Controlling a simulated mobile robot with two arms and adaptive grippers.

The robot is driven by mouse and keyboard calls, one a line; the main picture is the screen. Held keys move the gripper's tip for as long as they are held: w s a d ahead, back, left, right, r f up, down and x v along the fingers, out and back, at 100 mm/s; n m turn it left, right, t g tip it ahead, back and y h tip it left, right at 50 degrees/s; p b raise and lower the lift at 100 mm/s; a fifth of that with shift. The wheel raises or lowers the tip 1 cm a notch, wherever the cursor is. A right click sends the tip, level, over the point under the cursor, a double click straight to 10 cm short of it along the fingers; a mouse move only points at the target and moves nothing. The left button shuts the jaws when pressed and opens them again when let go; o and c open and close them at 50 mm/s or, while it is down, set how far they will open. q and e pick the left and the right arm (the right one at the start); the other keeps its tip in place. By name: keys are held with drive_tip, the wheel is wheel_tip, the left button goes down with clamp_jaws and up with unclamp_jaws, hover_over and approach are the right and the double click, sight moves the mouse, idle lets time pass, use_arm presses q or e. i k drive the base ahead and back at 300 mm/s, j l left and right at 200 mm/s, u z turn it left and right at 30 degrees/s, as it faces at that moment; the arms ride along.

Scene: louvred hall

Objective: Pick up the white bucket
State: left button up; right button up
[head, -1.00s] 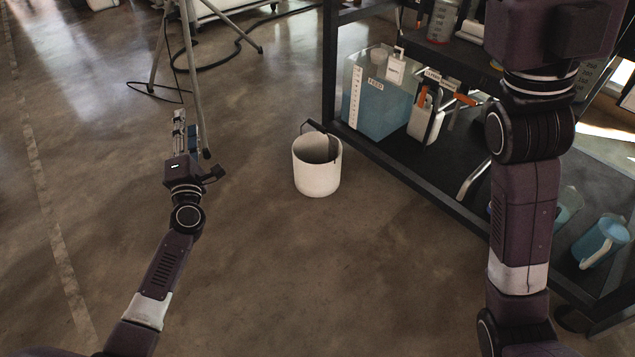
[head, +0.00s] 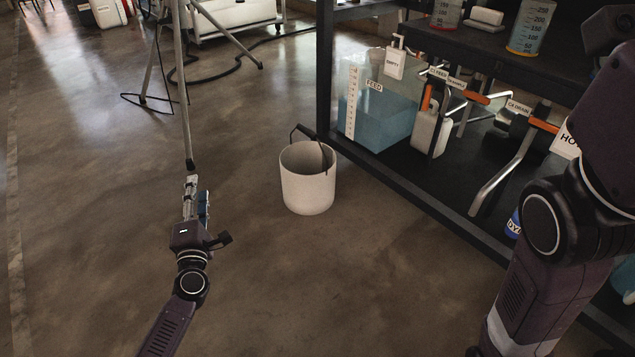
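The white bucket (head: 306,188) stands upright on the floor in the middle of the head view, just left of the dark shelf. It looks empty, and its dark handle (head: 311,139) rests up against the rim at the back. My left gripper (head: 193,184) is to the left of the bucket and apart from it, pointing away from me. Its fingers look close together and I cannot make out whether they are open or shut. My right arm comes in at the right edge, in front of the shelf. Its gripper is out of view.
The dark shelf (head: 405,208) holds a blue FEED tank (head: 378,118), a white jug (head: 427,130) and pipes with orange handles. A tripod leg (head: 184,90) comes down just beyond my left gripper. A dark cable lies on the floor behind. The floor before the bucket is clear.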

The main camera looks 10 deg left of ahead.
sight(308, 169)
drive_tip(key=i+l, duration=0.45)
drive_tip(key=l, duration=0.15)
drive_tip(key=i+l, duration=0.45)
drive_tip(key=l, duration=0.1)
